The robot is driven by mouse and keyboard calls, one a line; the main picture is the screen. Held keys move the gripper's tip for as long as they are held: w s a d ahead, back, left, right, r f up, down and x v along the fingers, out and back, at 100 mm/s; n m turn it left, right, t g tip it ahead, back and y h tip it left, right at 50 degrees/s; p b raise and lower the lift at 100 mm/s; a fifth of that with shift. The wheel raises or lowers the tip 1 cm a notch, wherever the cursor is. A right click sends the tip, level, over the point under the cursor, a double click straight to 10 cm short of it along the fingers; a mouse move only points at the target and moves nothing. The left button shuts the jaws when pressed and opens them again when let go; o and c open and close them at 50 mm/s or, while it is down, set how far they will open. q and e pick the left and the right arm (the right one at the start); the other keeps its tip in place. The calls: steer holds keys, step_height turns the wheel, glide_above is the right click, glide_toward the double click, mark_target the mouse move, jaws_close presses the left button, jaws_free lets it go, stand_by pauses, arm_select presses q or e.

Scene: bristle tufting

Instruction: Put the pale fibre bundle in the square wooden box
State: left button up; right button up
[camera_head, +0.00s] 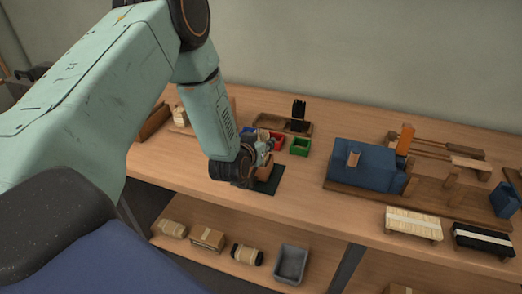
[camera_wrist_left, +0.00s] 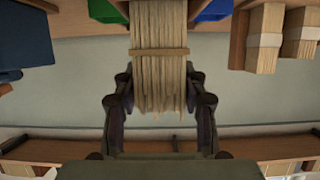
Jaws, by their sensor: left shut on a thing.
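My left gripper (camera_head: 245,178) is low over the table, by a dark mat (camera_head: 268,186). In the left wrist view its fingers (camera_wrist_left: 160,108) are on either side of the pale fibre bundle (camera_wrist_left: 158,75), shut on it. The bundle shows long straw-coloured strands with a tan band across them. In the head view the arm mostly hides the bundle. A small brown wooden piece (camera_head: 266,170) shows right beside the gripper over the mat; I cannot tell whether it is the square wooden box. My right gripper is not in view.
Small red (camera_head: 277,141) and green (camera_head: 300,147) bins stand behind the gripper, near a shallow wooden tray (camera_head: 267,123). A blue block (camera_head: 362,165) on a wooden base stands to the right. A grey bin (camera_head: 291,264) sits on the lower shelf. Table between mat and blue block is clear.

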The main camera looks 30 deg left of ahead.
arm_select(q)
steer(key=shift+s+f, duration=0.2)
steer(key=shift+f, duration=0.8)
steer(key=shift+a+f, duration=0.1)
steer(key=shift+a, duration=0.15)
steer(key=shift+w+d+f, duration=0.1)
steer(key=shift+d+f, duration=0.05)
steer(key=shift+d, duration=0.1)
steer(key=o, duration=1.1)
steer(key=shift+a, duration=0.15)
steer(key=shift+o, duration=0.4)
